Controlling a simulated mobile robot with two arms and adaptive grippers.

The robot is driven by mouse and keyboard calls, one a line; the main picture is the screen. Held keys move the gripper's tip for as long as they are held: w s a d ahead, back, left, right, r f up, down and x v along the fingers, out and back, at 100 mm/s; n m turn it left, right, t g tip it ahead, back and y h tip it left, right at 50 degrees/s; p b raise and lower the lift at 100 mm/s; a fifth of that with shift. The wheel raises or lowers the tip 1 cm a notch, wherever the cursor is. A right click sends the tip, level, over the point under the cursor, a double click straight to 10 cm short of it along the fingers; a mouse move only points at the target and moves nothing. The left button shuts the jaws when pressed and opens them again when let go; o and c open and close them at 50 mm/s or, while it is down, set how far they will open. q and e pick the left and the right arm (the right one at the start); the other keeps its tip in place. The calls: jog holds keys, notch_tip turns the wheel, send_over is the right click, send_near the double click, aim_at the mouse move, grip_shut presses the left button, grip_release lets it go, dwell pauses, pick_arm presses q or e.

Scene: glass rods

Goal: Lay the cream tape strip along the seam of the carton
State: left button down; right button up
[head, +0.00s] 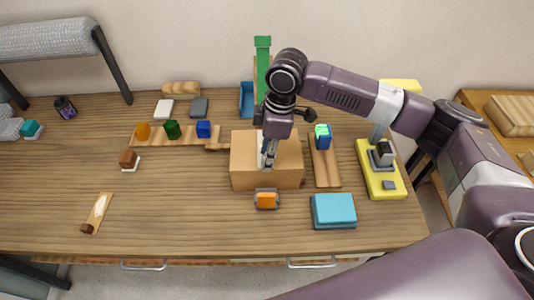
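The tan cardboard carton (240,166) stands in the middle of the wooden table. My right gripper (268,160) points down over the carton's top, with its fingertips at or just above it. A pale, narrow strip (261,148) shows beside the fingers on the carton's top; it looks like the cream tape strip, partly hidden by the gripper. I cannot tell whether the fingers are shut on it. The seam is mostly covered by the gripper. My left gripper is not in view.
A small orange block on a grey holder (266,200) stands just before the carton. A blue stack (334,210), a wooden board (325,168) and a yellow-based stand (378,180) are to the right. Coloured pieces on a strip (172,132) lie left.

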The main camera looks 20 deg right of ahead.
jog(key=shift+r, duration=0.1)
jog(key=shift+r, duration=0.3)
notch_tip(320, 180, up, 11)
jog(key=d+b, duration=0.1)
jog(key=b, duration=0.2)
jog(key=shift+s+d+r, duration=0.15)
jog(key=shift+s+d, duration=0.1)
jog(key=shift+d, duration=0.1)
